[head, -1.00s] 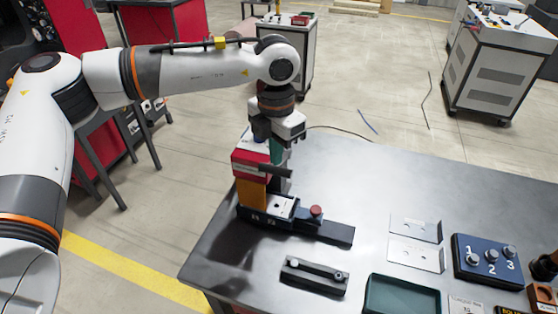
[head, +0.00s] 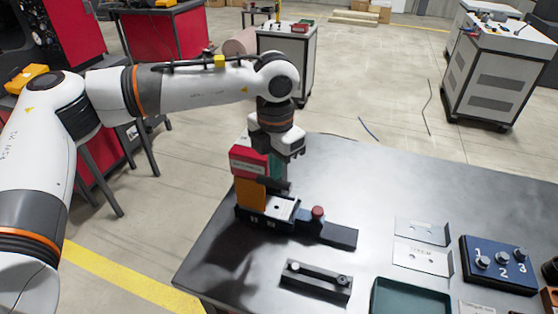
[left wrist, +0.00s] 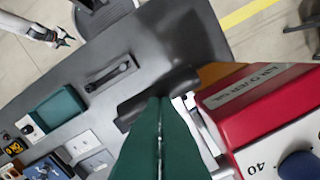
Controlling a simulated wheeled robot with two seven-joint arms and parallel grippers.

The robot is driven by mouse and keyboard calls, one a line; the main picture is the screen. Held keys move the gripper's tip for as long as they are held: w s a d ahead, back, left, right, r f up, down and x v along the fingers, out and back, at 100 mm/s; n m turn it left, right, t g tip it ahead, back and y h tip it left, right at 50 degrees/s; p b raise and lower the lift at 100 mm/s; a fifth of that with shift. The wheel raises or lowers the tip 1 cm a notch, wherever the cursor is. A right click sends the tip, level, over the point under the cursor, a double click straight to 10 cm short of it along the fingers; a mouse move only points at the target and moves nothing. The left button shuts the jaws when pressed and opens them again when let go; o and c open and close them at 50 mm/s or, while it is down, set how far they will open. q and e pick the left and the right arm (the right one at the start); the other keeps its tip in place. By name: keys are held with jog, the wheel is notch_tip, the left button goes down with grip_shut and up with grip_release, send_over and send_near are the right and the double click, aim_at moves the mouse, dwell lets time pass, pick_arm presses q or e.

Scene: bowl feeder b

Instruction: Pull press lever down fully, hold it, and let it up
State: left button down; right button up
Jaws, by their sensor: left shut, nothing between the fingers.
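The red press head (head: 249,161) stands on an orange column (head: 250,193) over a dark base at the table's far left corner. Its dark lever bar (head: 276,186) sits low beside the head. My left gripper (head: 279,176) is shut with nothing between its green fingers, pointing down at the lever from above. In the left wrist view, the fingertips (left wrist: 160,101) meet or overlap the dark lever handle (left wrist: 150,98); exact contact is hard to tell. The red press head (left wrist: 260,105) is close at the right. My right gripper (left wrist: 62,38) is small and far from the press.
A red knob (head: 318,212) stands on the dark rail by the press. A slotted dark block (head: 315,283), a green tray (head: 408,297), bent metal plates (head: 422,258) and a numbered blue block (head: 497,264) lie nearer.

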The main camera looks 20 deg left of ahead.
aim_at(276, 184)
pick_arm(q)
jog(key=shift+f+b, duration=1.95)
jog(key=shift+f, duration=0.5)
jog(key=shift+s, duration=0.1)
jog(key=shift+r+p, duration=0.85)
jog(key=shift+r, duration=0.7)
notch_tip(276, 184, up, 9)
jog(key=p, duration=0.4)
jog(key=shift+w+p, duration=0.3)
jog(key=shift+w, duration=0.05)
jog(key=shift+f, duration=0.15)
